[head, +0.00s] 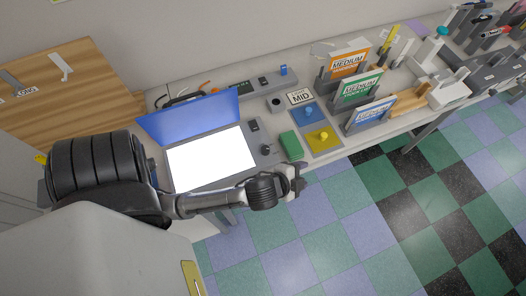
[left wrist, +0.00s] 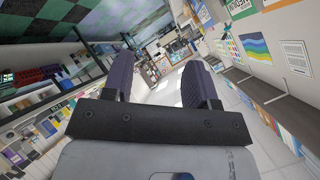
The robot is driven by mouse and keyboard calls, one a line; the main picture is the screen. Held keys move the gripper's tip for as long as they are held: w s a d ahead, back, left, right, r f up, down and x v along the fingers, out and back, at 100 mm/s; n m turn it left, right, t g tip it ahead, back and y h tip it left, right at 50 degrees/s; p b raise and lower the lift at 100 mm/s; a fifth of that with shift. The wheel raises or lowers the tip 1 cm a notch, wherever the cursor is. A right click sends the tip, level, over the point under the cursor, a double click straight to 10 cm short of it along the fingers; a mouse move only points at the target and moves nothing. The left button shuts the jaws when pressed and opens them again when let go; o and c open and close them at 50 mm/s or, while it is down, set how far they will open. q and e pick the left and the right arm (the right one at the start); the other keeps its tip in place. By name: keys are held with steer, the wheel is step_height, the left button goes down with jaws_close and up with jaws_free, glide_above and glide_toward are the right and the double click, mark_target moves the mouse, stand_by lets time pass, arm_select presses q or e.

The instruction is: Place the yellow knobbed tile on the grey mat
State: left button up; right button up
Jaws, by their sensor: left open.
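The yellow knobbed tile (head: 319,143) lies on the table near its front edge, with a round yellow knob on top. A blue knobbed tile (head: 303,119) lies just behind it. Both appear to rest on a flat grey base (head: 326,154); I cannot tell whether this is the grey mat. My left gripper (head: 299,181) is in front of the table edge, below and left of the yellow tile in the picture, and apart from it. It also shows in the left wrist view (left wrist: 163,78), with fingers spread and nothing between them. My right gripper is not in view.
A green block (head: 291,145) sits left of the yellow tile. A copier with raised blue lid (head: 190,117) and bright glass (head: 210,158) is further left. Sign holders with orange (head: 350,63), green (head: 361,87) and blue (head: 372,114) cards stand to the right.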

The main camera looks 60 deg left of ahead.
arm_select(q)
steer(key=s+f+n+g+h, duration=0.1)
steer(key=s+f+n+g, duration=0.1)
steer(key=s, duration=0.6)
steer(key=s+d+f+n+g+h, duration=0.1)
steer(key=s+f+n+g, duration=0.1)
steer(key=s+g, duration=0.3)
steer(key=s+n, duration=0.1)
steer(key=s, duration=0.2)
steer(key=shift+n+g, duration=0.4)
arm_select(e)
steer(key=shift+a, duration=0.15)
arm_select(q)
steer(key=shift+r, duration=0.1)
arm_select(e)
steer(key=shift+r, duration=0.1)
